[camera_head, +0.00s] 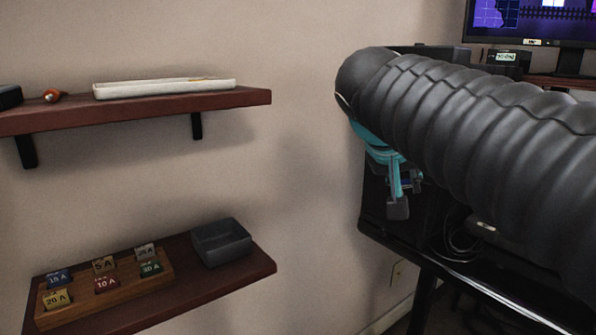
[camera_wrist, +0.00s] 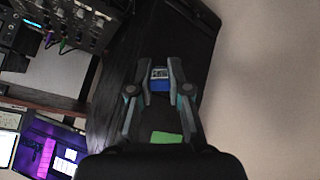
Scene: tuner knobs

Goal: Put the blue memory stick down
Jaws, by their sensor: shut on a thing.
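The blue memory stick (camera_wrist: 160,84), with a pale label end, sits between the fingertips of my gripper (camera_wrist: 160,76) in the wrist view. The fingers are shut on it. In the head view my gripper (camera_head: 398,200) hangs down below the dark ribbed arm, in front of a black cabinet or desk side. The stick is hard to make out there. Whether it touches any surface cannot be told.
A black surface (camera_wrist: 119,110) with a green patch (camera_wrist: 167,138) lies behind the gripper. At left, an upper shelf (camera_head: 180,108) holds a white tray (camera_head: 165,87); a lower shelf (camera_head: 190,292) holds a wooden fuse block (camera_head: 130,295) and grey bin (camera_head: 221,242). A monitor (camera_head: 530,20) stands at upper right.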

